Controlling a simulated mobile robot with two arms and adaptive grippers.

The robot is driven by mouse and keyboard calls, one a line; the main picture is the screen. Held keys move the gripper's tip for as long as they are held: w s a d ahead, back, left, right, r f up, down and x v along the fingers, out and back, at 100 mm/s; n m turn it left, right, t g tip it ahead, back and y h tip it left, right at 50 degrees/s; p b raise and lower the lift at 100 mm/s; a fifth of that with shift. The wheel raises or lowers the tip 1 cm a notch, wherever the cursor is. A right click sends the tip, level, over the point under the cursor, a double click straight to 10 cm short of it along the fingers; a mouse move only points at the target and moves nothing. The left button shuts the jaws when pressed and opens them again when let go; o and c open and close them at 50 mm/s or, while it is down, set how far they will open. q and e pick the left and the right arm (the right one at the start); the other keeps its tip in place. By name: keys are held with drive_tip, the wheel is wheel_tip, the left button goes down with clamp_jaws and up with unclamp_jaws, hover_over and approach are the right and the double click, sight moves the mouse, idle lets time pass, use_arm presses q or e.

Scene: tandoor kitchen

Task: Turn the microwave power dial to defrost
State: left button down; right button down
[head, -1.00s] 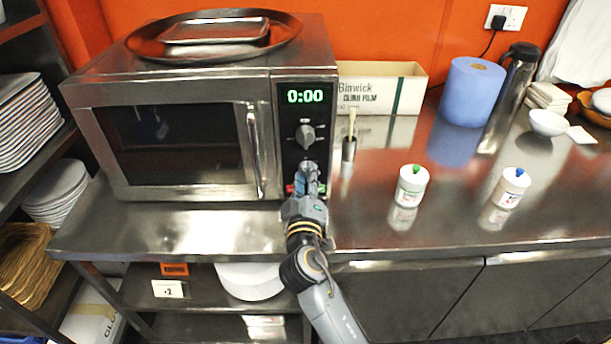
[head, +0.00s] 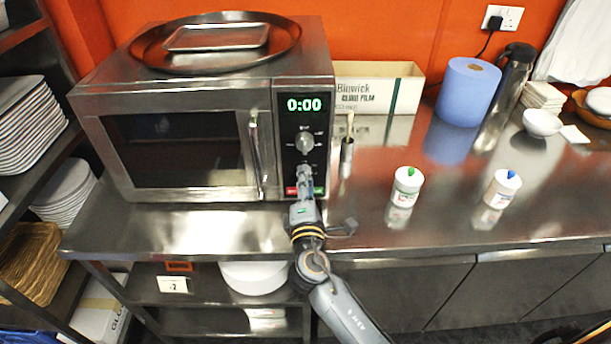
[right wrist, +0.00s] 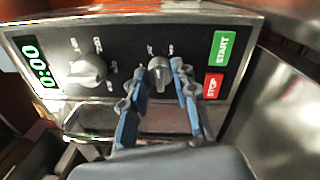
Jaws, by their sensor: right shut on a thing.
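The steel microwave (head: 180,95) stands on the counter with its door shut and a green 0:00 display (head: 305,105). The upper dial (head: 305,143) is uncovered and also shows in the right wrist view (right wrist: 88,70). My right gripper (head: 304,172) is at the lower dial (right wrist: 160,72), with a blue-grey finger on either side of it, shut on it. In the head view the gripper largely hides this dial. The marks around both dials are too small to read, so I cannot tell which is the power dial. My left gripper is out of view.
Green START (right wrist: 222,48) and red STOP (right wrist: 213,86) buttons sit close beside the lower dial. A brush in a holder (head: 347,155) stands just right of the microwave. Two white tubs (head: 405,187) stand further right. A round tray (head: 270,50) lies on top of the microwave.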

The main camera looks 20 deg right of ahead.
drive_tip(key=n+p, duration=0.2)
drive_tip(key=n, duration=0.2)
drive_tip(key=shift+r+n, duration=0.1)
drive_tip(key=shift+n, duration=0.3)
drive_tip(key=shift+y+p, duration=0.3)
drive_tip(key=shift+y, duration=0.1)
drive_tip(key=c, duration=1)
unclamp_jaws()
drive_tip(key=shift+c, duration=0.2)
drive_tip(key=v, duration=1.2)
drive_tip(key=shift+f, duration=0.2)
